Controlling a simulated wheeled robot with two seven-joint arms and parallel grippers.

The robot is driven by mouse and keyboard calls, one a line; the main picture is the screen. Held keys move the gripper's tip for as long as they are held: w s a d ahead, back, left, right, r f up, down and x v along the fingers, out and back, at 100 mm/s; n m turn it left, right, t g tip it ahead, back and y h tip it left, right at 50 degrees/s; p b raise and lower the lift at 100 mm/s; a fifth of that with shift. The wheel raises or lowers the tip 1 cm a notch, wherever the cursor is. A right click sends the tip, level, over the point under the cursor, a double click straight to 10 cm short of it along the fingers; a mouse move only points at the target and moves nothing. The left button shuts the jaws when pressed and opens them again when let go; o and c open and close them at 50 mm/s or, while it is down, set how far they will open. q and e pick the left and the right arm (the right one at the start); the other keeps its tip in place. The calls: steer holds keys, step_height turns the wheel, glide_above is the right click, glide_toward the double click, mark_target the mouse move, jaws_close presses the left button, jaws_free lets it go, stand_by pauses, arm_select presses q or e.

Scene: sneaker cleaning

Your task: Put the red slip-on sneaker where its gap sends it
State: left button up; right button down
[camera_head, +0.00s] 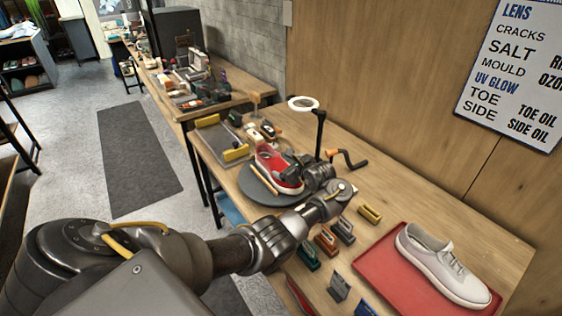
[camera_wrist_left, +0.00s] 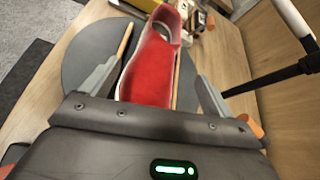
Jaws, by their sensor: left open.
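The red slip-on sneaker (camera_head: 277,168) with a white sole stands on a round dark turntable (camera_head: 256,191) on the workbench. In the left wrist view the sneaker (camera_wrist_left: 152,70) lies between the two fingers of my left gripper (camera_wrist_left: 150,85), which is open with space on both sides. In the head view my left gripper (camera_head: 300,172) is at the near right end of the sneaker and hides part of it. My right gripper is not in view.
A ring lamp (camera_head: 303,103) on a black post and an orange-handled crank (camera_head: 346,157) stand close by the turntable. A white sneaker (camera_head: 445,265) lies on a red tray (camera_head: 388,286). Several small coloured blocks (camera_head: 327,241) stand in front. A lettered sign (camera_head: 514,70) hangs on the wall.

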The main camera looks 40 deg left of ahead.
arm_select(q)
steer(key=p+v, duration=0.1)
steer(key=v, duration=0.2)
steer(key=shift+r+p, duration=0.1)
steer(key=shift+p, duration=0.2)
steer(key=shift+s+d+r+p, duration=0.1)
steer(key=shift+s+d+p, duration=0.2)
steer(key=shift+d, duration=0.15)
steer(key=shift+w+a, duration=0.1)
